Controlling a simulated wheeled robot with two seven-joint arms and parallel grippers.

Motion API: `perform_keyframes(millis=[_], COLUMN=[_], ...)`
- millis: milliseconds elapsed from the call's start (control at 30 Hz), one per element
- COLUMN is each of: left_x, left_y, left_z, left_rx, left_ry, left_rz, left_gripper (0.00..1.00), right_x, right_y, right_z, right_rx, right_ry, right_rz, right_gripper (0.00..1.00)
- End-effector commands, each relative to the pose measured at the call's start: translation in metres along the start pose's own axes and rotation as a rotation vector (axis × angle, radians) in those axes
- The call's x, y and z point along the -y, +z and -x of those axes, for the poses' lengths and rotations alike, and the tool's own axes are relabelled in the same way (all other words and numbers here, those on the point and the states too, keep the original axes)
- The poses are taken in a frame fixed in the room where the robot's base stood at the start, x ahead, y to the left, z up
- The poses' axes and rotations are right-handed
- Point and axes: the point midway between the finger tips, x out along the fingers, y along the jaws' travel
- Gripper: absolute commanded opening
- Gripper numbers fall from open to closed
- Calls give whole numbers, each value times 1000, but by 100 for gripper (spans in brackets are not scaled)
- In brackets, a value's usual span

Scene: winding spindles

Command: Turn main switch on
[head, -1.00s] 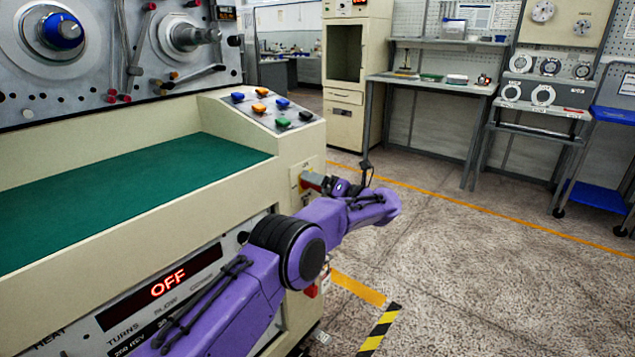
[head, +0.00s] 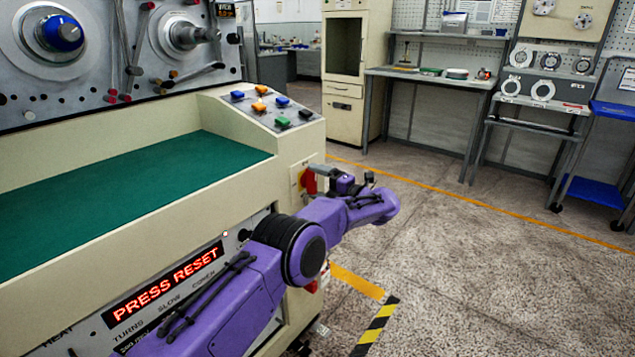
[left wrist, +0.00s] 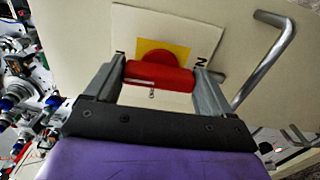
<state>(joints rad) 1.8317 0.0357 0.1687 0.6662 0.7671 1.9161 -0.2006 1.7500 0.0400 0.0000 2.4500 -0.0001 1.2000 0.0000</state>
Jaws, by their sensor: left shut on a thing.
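The main switch is a red rotary handle (left wrist: 158,76) on a yellow and white plate (left wrist: 197,25) on the side panel of the machine. In the head view the red handle (head: 310,181) shows at the machine's right end, partly hidden by my gripper. My left gripper (left wrist: 158,78) is shut on the red handle, with one finger at each end of it. In the head view the left gripper (head: 318,178) is at the side panel. The machine's display (head: 168,284) reads PRESS RESET in red. My right gripper is not in view.
A sloped panel (head: 268,108) with several coloured buttons is above the switch. A metal bar handle (left wrist: 268,62) sticks out beside the switch plate. A green work surface (head: 120,195) lies left. The floor (head: 470,270) to the right is open.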

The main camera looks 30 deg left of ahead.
Motion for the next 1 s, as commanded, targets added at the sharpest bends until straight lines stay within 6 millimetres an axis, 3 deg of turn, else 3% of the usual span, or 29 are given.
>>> perform_keyframes(millis=[600,633,667,900,1000], left_x=[0,0,0,0,0], left_y=[0,0,0,0,1], left_z=[1,1,1,1,11], left_rx=[2,2,2,1,2], left_ry=[0,0,0,0,0], left_rz=[-40,-40,-40,-39,-38], left_gripper=[53,89,99,100,100], right_x=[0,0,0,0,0], right_y=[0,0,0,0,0], right_z=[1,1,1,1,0], right_rx=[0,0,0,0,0], right_ry=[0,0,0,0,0], right_rz=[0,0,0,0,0], right_gripper=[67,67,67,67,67])
